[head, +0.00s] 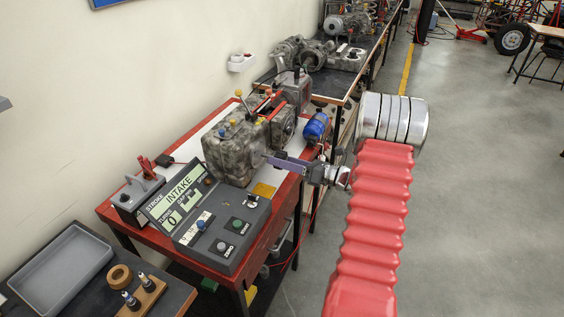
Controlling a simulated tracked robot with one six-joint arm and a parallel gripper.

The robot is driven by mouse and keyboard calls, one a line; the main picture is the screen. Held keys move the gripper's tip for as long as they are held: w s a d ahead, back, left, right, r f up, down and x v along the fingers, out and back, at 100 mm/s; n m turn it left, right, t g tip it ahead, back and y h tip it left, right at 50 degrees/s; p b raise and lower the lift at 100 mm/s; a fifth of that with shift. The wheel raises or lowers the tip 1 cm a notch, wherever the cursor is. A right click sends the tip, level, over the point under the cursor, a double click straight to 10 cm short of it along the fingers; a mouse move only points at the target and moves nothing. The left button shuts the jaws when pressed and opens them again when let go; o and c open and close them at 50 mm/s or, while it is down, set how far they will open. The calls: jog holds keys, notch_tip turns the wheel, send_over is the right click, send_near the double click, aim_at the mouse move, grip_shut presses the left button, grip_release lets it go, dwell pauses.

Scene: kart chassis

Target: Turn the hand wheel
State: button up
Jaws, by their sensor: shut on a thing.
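A grey, mottled engine block (230,150) stands on the red-edged bench in the head view. A pale lavender-grey bar (288,164), which looks like part of the hand wheel seen nearly edge-on, sticks out from its right side. My gripper (316,173) is at the bar's outer end, to the right of the engine, and is shut on it. The jaws are small here and the exact grip is hard to make out. The wheel's full rim does not show. A dark console (222,222) in front of the engine has a display reading INTAKE and 0.
A blue cylinder (317,126) stands close behind my gripper. A grey box with a red handle (138,190) sits left of the console. A grey tray (62,265) and a wooden ring (119,276) are at lower left. Open floor (480,200) lies to the right.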

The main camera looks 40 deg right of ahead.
jog(key=shift+f+m, duration=0.25)
jog(key=shift+m, duration=0.25)
jog(key=o, duration=1)
jog(key=shift+r, duration=0.15)
jog(key=v, duration=1.4)
jog(key=shift+a, duration=0.1)
